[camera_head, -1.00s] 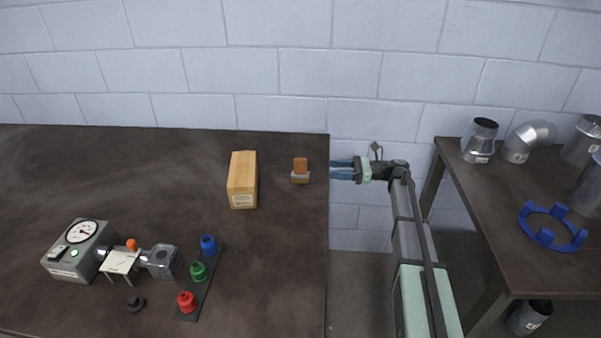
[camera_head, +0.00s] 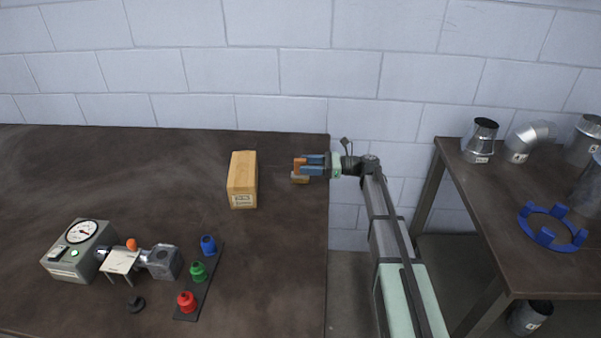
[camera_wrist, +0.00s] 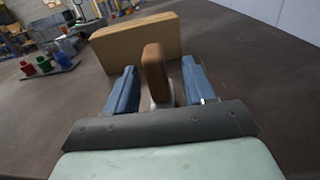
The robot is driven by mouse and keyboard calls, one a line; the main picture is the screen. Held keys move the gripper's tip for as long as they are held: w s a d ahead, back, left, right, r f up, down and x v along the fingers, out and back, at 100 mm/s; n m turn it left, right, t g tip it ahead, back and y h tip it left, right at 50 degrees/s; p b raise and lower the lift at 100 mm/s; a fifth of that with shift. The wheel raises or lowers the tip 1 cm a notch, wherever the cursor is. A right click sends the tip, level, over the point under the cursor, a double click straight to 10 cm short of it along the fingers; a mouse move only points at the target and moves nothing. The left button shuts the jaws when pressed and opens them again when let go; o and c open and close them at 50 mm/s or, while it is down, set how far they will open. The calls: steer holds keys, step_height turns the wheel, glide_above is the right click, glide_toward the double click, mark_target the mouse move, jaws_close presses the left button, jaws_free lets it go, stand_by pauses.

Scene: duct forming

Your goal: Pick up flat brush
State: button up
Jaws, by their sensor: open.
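The flat brush (camera_head: 299,166) has an orange-brown wooden handle standing upright on a pale base, near the right end of the dark table. My gripper (camera_head: 308,165) has come in from the right, with its blue fingers open around the handle. In the wrist view the brown handle of the flat brush (camera_wrist: 156,72) stands between the two blue fingers of my gripper (camera_wrist: 155,85), with a visible gap on each side. The lower part of the brush is partly hidden by the fingers in the head view.
A wooden block (camera_head: 242,180) stands just left of the brush; it also shows behind it in the wrist view (camera_wrist: 118,45). A gauge device (camera_head: 78,250) and a rack with red, green and blue pieces (camera_head: 203,283) are at front left. A side table (camera_head: 490,215) holds metal ducts.

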mark_target(295, 173)
steer(key=shift+s+a, duration=0.2)
steer(key=shift+a, duration=0.95)
steer(key=shift+s+a, duration=0.15)
steer(key=shift+a, duration=0.95)
jaws_close()
